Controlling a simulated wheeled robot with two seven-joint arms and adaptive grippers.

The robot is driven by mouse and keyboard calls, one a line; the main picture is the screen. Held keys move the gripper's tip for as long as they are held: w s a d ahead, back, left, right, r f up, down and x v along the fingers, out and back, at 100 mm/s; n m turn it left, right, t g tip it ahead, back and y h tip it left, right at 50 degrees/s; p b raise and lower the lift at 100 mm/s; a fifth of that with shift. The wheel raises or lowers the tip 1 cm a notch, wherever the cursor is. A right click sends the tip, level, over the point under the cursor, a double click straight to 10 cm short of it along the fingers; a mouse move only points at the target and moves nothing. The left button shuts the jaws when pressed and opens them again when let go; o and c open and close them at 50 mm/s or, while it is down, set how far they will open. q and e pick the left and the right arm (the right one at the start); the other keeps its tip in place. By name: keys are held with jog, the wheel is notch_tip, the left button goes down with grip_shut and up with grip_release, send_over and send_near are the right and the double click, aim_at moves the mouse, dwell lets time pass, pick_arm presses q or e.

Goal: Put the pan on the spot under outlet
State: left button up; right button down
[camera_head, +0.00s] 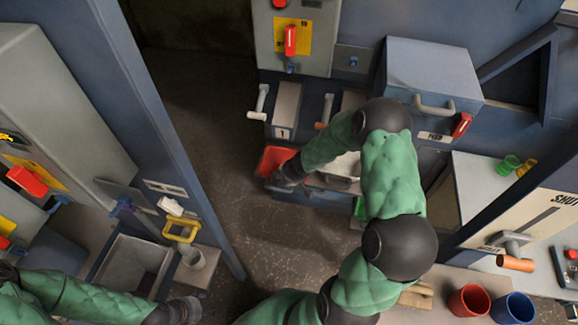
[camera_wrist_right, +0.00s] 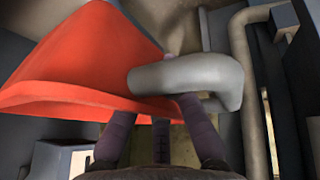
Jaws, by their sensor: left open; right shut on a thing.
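The red pan (camera_head: 275,159) is beside the front of the grey-blue machine in the head view, left of a pale tray-like surface. My right gripper (camera_head: 285,182) reaches it from the right and is shut on it. In the right wrist view, the pan (camera_wrist_right: 75,60) fills the upper left, with its thick grey handle (camera_wrist_right: 190,78) at my fingers (camera_wrist_right: 160,135). A grey chute-like box marked 1 (camera_head: 284,108) stands just above the pan in the head view. I cannot tell whether the pan touches anything below. My left gripper (camera_head: 193,309) is open at the bottom edge, partly cut off.
A pale tray-like surface (camera_head: 345,166) is partly hidden by my right arm. A blue-grey box with a handle (camera_head: 430,75) is at right. Red (camera_head: 469,301) and blue (camera_head: 512,308) cups stand at lower right. A blue post (camera_head: 175,140) divides the left side. The dark floor between is clear.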

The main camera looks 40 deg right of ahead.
aim_at(288, 158)
jog(key=shift+w+d+r+p, duration=0.15)
jog(key=shift+w+d+p, duration=0.55)
jog(key=shift+w+d, duration=0.35)
jog(key=w+d+p, duration=0.2)
jog(key=shift+d, duration=0.3)
jog(key=w+d+p, duration=0.1)
jog(key=p, duration=0.1)
jog(key=w+d+p, duration=0.1)
jog(key=d+p, duration=0.1)
jog(key=shift+w, duration=0.25)
notch_tip(288, 158, down, 7)
jog(key=b, duration=0.5)
jog(key=shift+d+b, duration=0.1)
jog(key=shift+b, duration=0.25)
jog(key=shift+w+d+f, duration=0.1)
jog(key=shift+w+f, duration=0.05)
jog(key=shift+f, duration=0.05)
jog(key=shift+r, duration=0.1)
